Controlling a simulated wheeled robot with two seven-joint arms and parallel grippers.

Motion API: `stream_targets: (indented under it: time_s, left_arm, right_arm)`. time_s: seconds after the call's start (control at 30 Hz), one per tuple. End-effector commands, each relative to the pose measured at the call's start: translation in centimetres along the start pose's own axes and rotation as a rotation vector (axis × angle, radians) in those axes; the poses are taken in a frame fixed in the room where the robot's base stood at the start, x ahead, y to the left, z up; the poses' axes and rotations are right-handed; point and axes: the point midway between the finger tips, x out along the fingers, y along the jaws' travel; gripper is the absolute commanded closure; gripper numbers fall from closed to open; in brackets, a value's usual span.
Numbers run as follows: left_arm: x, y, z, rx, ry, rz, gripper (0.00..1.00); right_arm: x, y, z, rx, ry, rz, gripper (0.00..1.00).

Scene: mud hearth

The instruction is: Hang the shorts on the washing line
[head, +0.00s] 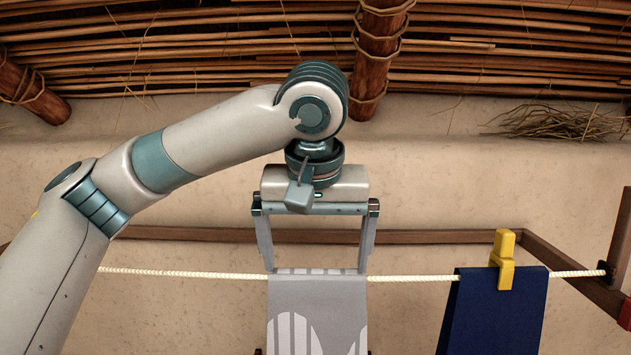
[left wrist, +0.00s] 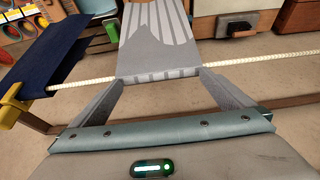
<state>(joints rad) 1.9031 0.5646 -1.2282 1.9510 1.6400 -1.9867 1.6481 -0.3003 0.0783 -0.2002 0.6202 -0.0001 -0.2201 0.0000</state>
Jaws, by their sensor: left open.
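A grey garment with white stripe and curve markings (head: 317,310), which I take to be the shorts, hangs folded over the white washing line (head: 180,273). It also shows in the left wrist view (left wrist: 158,50), draped over the line there. My left gripper (head: 316,270) is directly above the garment, pointing down. Its jaws are open, one finger near each side edge of the garment at line height. I cannot tell whether the fingers touch the cloth. The garment's lower end is outside the head view. My right gripper is not in view.
A navy cloth (head: 495,315) hangs to the right, held by a yellow peg (head: 503,262). A wooden rail (head: 440,237) runs behind the line, and a frame post (head: 620,240) stands at the right. The line between the garment and the navy cloth is bare.

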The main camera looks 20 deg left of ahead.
Motion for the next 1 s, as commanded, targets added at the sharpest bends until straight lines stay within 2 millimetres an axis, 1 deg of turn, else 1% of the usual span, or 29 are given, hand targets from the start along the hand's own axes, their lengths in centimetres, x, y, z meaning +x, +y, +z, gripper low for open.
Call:
stream_targets:
  time_s: [0.2,0.7,0.9,1.0]
  left_arm:
    - [-3.9,0.1,-0.1,-0.001,0.012,0.004,0.00]
    - [-12.0,0.1,-0.1,-0.003,0.019,0.007,0.00]
    - [-14.4,0.1,0.0,-0.003,0.019,0.007,0.00]
    - [-15.1,0.1,0.0,-0.003,0.019,0.006,0.00]
  right_arm:
    - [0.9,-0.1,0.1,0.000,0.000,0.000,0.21]
    - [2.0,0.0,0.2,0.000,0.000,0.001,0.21]
    - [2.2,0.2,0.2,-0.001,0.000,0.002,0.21]
    - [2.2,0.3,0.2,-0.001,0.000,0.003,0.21]
